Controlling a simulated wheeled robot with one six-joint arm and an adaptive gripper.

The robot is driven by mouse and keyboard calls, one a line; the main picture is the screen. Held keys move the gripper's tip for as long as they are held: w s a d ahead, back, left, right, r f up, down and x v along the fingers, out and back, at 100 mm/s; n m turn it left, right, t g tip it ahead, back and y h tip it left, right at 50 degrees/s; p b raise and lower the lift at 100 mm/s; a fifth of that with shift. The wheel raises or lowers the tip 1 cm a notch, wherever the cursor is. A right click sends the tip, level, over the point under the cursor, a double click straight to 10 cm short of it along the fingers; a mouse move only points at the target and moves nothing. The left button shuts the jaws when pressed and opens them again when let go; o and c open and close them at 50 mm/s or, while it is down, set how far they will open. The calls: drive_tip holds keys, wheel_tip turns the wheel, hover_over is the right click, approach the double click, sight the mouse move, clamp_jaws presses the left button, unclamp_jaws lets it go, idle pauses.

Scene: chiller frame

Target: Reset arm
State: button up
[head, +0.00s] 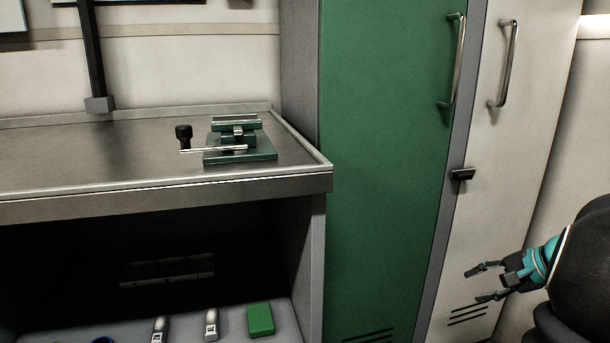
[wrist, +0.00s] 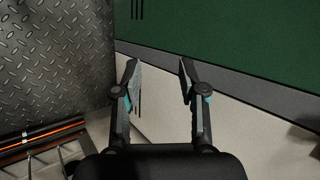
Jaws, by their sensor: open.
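My gripper (head: 482,283) is at the lower right of the head view, in front of the lower part of the white cabinet door (head: 520,130). Its two fingers are spread apart with nothing between them. In the wrist view my gripper (wrist: 157,75) also shows open and empty, with a pale panel and a green panel (wrist: 230,30) beyond the fingertips. My arm comes in from the right edge of the head view, and most of it is outside the picture.
A metal workbench (head: 80,165) at left carries a green vise-like fixture (head: 240,156) and a black knob (head: 183,132). Its lower shelf holds small tools and a green block (head: 260,319). A tall green door (head: 385,150) stands beside it. Diamond-plate floor (wrist: 55,60) shows in the wrist view.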

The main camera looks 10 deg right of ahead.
drive_tip(key=s+a+r+n+h+p, duration=0.1)
drive_tip(key=s+a+n, duration=0.3)
drive_tip(key=a, duration=0.6)
drive_tip(key=s+a+r+n+g+h+p, duration=0.1)
drive_tip(key=s+a+n, duration=0.4)
drive_tip(key=a, duration=0.6)
drive_tip(key=s+a+r+n+h+p, duration=0.2)
drive_tip(key=s+a+n, duration=0.3)
drive_tip(key=a, duration=0.5)
drive_tip(key=shift+s+a+r+g, duration=0.2)
drive_tip(key=shift+a+r+g, duration=0.2)
drive_tip(key=shift+r, duration=0.45)
